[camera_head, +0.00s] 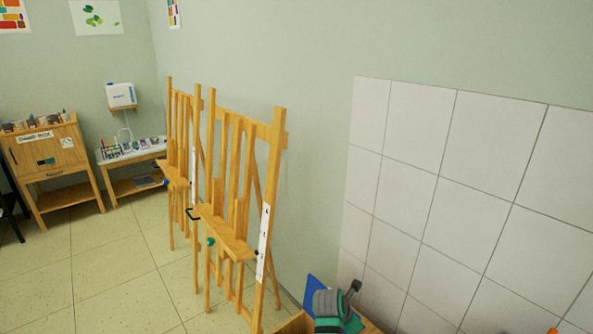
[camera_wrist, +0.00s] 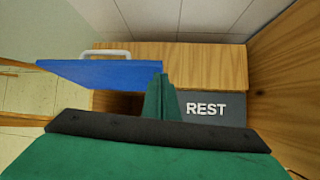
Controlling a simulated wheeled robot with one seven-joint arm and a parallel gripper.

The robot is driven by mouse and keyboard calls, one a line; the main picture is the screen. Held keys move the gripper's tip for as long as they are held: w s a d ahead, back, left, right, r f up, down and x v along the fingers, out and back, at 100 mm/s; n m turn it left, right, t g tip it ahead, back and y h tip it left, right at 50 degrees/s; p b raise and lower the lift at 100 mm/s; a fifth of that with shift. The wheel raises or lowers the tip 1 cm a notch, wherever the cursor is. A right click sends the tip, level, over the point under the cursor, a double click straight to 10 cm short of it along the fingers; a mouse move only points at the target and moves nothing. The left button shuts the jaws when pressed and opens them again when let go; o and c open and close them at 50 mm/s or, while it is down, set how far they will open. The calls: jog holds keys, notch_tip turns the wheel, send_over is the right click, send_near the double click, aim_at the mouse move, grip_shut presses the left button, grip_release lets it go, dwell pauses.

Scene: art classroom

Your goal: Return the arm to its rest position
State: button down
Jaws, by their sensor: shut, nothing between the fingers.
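My gripper (camera_wrist: 161,97) shows in the wrist view with its green fingers together and nothing between them. A dark grey pad marked REST (camera_wrist: 206,108) lies just right of the fingertips, on or against a wooden surface (camera_wrist: 190,58). I cannot tell whether the fingers touch the pad. Part of my grey and green arm shows at the bottom of the head view, and hides what lies below it.
A blue panel (camera_wrist: 100,73) lies left of the fingers, near a white handle (camera_wrist: 105,54). A wooden side (camera_wrist: 290,85) rises at right. In the head view, two wooden easels (camera_head: 236,222) (camera_head: 176,168) stand left of my arm, beside the tiled wall (camera_head: 450,170). Floor (camera_head: 110,270) is open further left.

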jog(key=s+a+f+m+t, duration=0.1)
jog(key=s+a+f+m, duration=0.1)
jog(key=s+a+f, duration=0.4)
jog(key=s+a+f+m+t+y, duration=0.2)
jog(key=s+a+f+m, duration=0.25)
jog(key=s, duration=0.55)
jog(key=s+a+f+m+t+y, duration=0.15)
jog(key=s+a+f+m, duration=0.3)
jog(key=s, duration=0.45)
jog(key=s+a+r+m+t, duration=0.1)
jog(key=s+r+m+t, duration=0.2)
jog(key=s+r+m, duration=0.3)
jog(key=s+a+r+m+t, duration=0.1)
jog(key=s+r+m+t, duration=0.2)
jog(key=s+r+m, duration=0.4)
jog(key=s+r+y, duration=0.1)
jog(key=s+r, duration=0.8)
jog(key=s, duration=0.4)
jog(key=shift+s+a+m, duration=0.25)
jog(key=shift+s+m, duration=0.05)
jog(key=shift+s, duration=0.05)
jog(key=shift+s+a, duration=0.1)
